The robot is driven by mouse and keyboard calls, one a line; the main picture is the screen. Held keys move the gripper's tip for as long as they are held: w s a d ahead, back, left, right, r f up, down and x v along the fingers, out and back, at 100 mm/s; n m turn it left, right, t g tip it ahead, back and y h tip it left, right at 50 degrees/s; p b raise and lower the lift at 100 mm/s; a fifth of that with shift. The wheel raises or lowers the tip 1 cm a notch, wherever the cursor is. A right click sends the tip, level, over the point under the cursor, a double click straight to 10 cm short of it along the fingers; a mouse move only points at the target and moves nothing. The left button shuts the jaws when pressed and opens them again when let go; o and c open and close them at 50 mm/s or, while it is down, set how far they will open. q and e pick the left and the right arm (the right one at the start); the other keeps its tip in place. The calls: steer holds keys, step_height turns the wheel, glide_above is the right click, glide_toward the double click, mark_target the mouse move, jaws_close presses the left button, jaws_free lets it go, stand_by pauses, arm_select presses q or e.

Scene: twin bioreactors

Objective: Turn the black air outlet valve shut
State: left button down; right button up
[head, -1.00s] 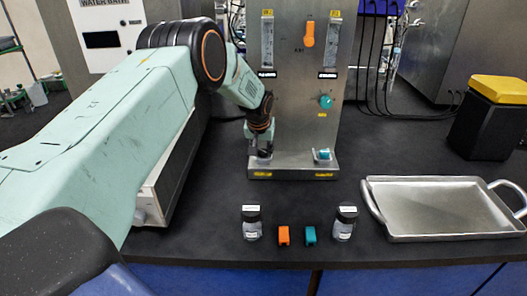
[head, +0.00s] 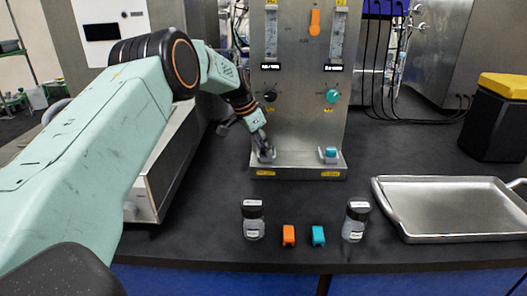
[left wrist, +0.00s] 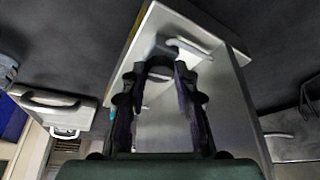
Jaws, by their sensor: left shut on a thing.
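My left gripper (head: 265,152) reaches down to the left end of the steel ledge (head: 298,173) below the upright panel. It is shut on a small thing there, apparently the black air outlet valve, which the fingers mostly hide. In the left wrist view the two fingers of my left gripper (left wrist: 160,85) stand either side of a dark part between their tips. How far the valve is turned cannot be told. A black round knob (head: 270,95) sits higher on the panel, clear of the fingers. My right gripper is out of view.
A teal knob (head: 333,96) and a teal block (head: 330,154) are on the panel's right side. Two jars, an orange block (head: 288,235) and another teal block (head: 318,235) stand in front. A metal tray (head: 455,208) lies at right.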

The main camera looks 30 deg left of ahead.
arm_select(q)
steer(key=shift+w+a+r+m, duration=0.1)
steer(key=shift+w+r+m, duration=0.1)
steer(key=shift+m, duration=0.4)
steer(key=shift+m+h+b, duration=0.3)
steer(key=c, duration=1.3)
jaws_free()
steer(key=shift+o, duration=1.4)
steer(key=shift+s, duration=0.1)
steer(key=shift+f, duration=0.1)
steer(key=v, duration=1.2)
